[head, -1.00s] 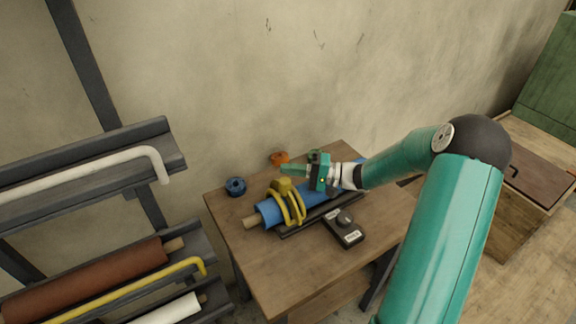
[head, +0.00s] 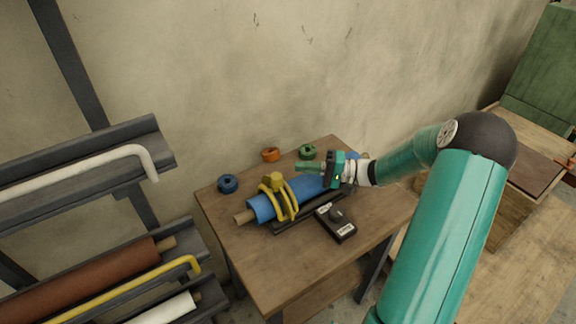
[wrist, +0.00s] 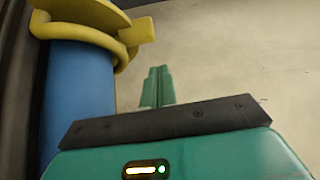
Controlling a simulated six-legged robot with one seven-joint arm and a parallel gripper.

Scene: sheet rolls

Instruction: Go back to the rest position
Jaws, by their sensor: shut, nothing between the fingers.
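My gripper (head: 308,166) is above the wooden table, over the far side of the blue roll (head: 307,185). Its fingers are together and hold nothing; they also show closed in the wrist view (wrist: 157,87). The blue roll lies on a dark cradle (head: 290,220) with a yellow clamp (head: 277,198) around it near its left end. In the wrist view the blue roll (wrist: 78,100) and yellow clamp (wrist: 90,25) are left of the fingers, apart from them. My forearm hides the right part of the roll.
A rack with a brown roll (head: 80,280) is at left. A wooden crate (head: 515,205) is at right.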

